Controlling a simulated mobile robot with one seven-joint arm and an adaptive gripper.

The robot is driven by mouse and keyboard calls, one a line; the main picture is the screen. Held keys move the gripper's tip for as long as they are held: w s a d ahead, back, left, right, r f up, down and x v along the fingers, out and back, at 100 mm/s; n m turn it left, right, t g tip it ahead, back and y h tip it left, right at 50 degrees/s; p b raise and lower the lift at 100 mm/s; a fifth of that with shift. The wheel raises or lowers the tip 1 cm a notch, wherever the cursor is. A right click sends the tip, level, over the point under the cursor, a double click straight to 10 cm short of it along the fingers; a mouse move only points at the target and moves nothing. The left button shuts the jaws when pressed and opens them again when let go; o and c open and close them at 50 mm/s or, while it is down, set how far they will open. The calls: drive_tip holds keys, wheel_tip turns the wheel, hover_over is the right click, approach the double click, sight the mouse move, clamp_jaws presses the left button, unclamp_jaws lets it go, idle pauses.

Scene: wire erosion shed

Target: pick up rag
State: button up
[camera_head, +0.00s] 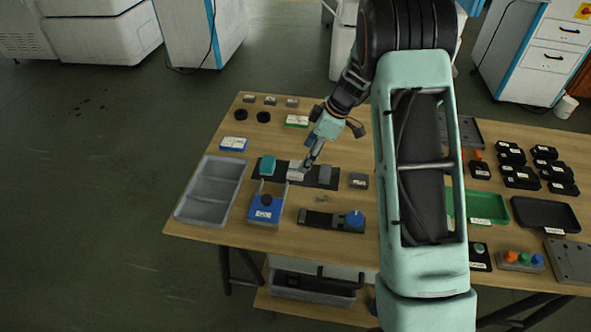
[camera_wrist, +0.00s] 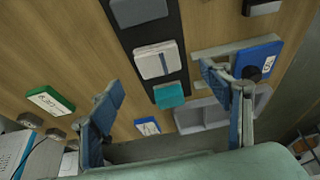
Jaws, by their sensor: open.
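A pale, folded, striped pad that looks like the rag (camera_head: 296,170) lies on a dark strip (camera_head: 333,185) on the wooden table, between a teal block (camera_head: 267,166) and a grey block (camera_head: 325,174). In the wrist view the rag (camera_wrist: 160,61) lies flat on the strip (camera_wrist: 172,24), with the teal block (camera_wrist: 169,96) beside it. My gripper (camera_head: 307,164) is above the rag in the head view, partly covering it. In the wrist view my gripper (camera_wrist: 157,80) is open and empty, with its fingers wide on either side of the rag and teal block.
A grey divided tray (camera_head: 205,203) and a blue container (camera_head: 265,209) stand at the table's left. Small labelled boxes (camera_head: 233,144) lie behind. Black parts and a green tray (camera_head: 487,207) fill the right.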

sight(296, 167)
drive_tip(key=shift+p+x, duration=0.5)
drive_tip(key=shift+x, duration=2.55)
drive_tip(key=shift+w+a, duration=0.1)
drive_tip(key=shift+w, duration=0.1)
drive_tip(key=shift+r, duration=0.1)
drive_tip(key=c, duration=1.1)
drive_tip(key=shift+c, duration=0.2)
drive_tip(key=shift+r, duration=0.1)
drive_tip(key=shift+r, duration=0.6)
drive_tip(key=s+d+r+b, duration=0.2)
drive_tip(key=s+d+r, duration=0.2)
drive_tip(key=s+r, duration=0.7)
drive_tip(key=shift+s+d+r, duration=0.25)
drive_tip(key=shift+s+r, duration=0.05)
drive_tip(key=shift+s, duration=0.85)
